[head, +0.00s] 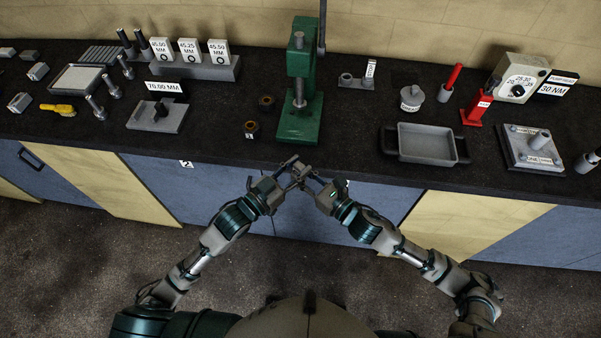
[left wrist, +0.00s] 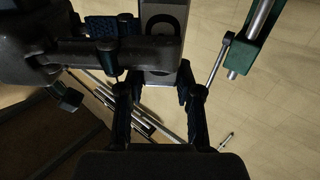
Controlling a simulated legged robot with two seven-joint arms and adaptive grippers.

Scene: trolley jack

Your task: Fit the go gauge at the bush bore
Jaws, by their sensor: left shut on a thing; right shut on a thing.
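My left gripper (head: 289,170) and right gripper (head: 309,181) are close together in front of the bench edge. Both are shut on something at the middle. A small grey part (head: 298,171) shows between them; the fingers hide much of it. In the left wrist view my left gripper (left wrist: 158,98) has a grey piece with a dark round opening (left wrist: 164,20) at its fingertips. A dark bar (left wrist: 125,52) crosses in front of it. I cannot tell which piece is the go gauge, or whether it is in the bore.
A green press (head: 299,100) stands behind the grippers, with two dark bushes (head: 251,127) (head: 266,101) left of it. Blocks labelled 45.00, 45.25 and 45.50 (head: 189,52) stand back left. A grey tray (head: 426,142) and red jack (head: 478,103) are right. Bench front between is clear.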

